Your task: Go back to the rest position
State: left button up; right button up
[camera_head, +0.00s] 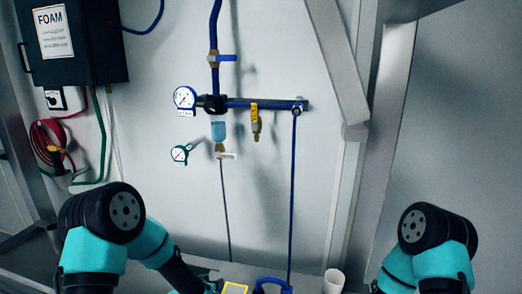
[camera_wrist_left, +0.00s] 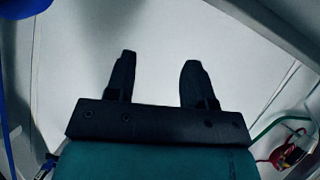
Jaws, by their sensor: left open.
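My left gripper (camera_wrist_left: 159,64) shows in the left wrist view with its two dark fingers well apart. Nothing is between them, and a pale plain surface lies behind. In the head view my left arm's elbow is at the lower left, and its forearm runs down to the bottom edge. My right arm's elbow is at the lower right. My right gripper is outside the picture.
A white wall carries a blue pipe (camera_head: 262,103) with gauges and valves. A black FOAM box (camera_head: 90,40) and red hose (camera_head: 45,140) are at left. A blue handle (camera_head: 272,284), yellow-edged item (camera_head: 235,288) and white cup (camera_head: 334,279) sit at bottom centre. Metal posts (camera_head: 385,120) stand at right.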

pick_arm(q)
jog(key=s+a+f+n+g, duration=0.1)
jog(key=s+f+g, duration=0.4)
jog(key=s, duration=0.8)
jog(key=s+a+f+n+g, duration=0.1)
jog(key=s+a+f+g, duration=0.3)
jog(key=s+f, duration=0.5)
jog(key=s+g, duration=0.1)
jog(key=s, duration=0.3)
jog(key=shift+s+a+n, duration=0.25)
jog(key=shift+s+n, duration=0.05)
jog(key=shift+s, duration=0.05)
